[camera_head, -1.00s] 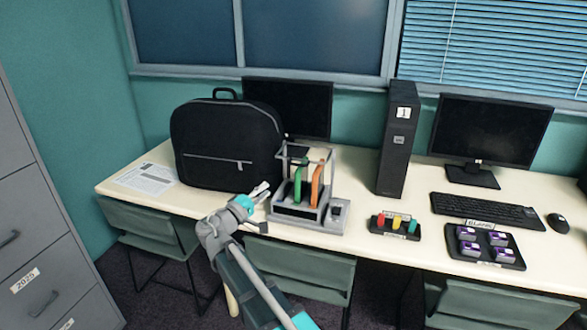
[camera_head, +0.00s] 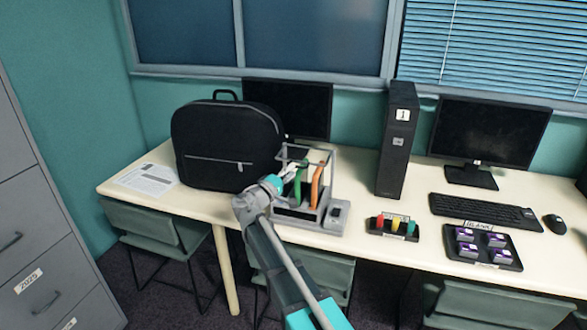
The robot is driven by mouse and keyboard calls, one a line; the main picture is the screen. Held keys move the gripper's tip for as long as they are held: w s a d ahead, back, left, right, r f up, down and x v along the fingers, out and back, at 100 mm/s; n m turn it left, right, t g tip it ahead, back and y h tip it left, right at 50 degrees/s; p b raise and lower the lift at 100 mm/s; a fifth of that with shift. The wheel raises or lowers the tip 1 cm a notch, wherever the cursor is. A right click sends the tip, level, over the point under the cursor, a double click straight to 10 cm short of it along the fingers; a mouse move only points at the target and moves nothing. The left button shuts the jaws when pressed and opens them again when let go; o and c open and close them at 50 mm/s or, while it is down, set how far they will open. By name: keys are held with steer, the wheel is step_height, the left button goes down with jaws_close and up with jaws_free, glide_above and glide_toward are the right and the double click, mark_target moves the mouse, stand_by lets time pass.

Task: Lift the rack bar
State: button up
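The rack (camera_head: 318,222) is a grey stand on the desk with a thin grey bar frame (camera_head: 334,170) rising above it. A green curved piece (camera_head: 298,190) and an orange curved piece (camera_head: 316,188) stand inside the frame. My gripper (camera_head: 291,168) is at the left front of the frame, by the top of the green piece, and overlaps it in view. The fingers are small here. I cannot tell whether they touch the bar or are open or shut. My wrist hides the rack's lower left part.
A black backpack (camera_head: 215,150) stands close left of the rack. A black computer tower (camera_head: 397,150) stands to the right. A small holder with coloured pieces (camera_head: 394,227) and a tray of purple boxes (camera_head: 484,245) lie farther right. A paper (camera_head: 148,180) lies at left.

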steer(key=shift+x, duration=1)
jaws_close()
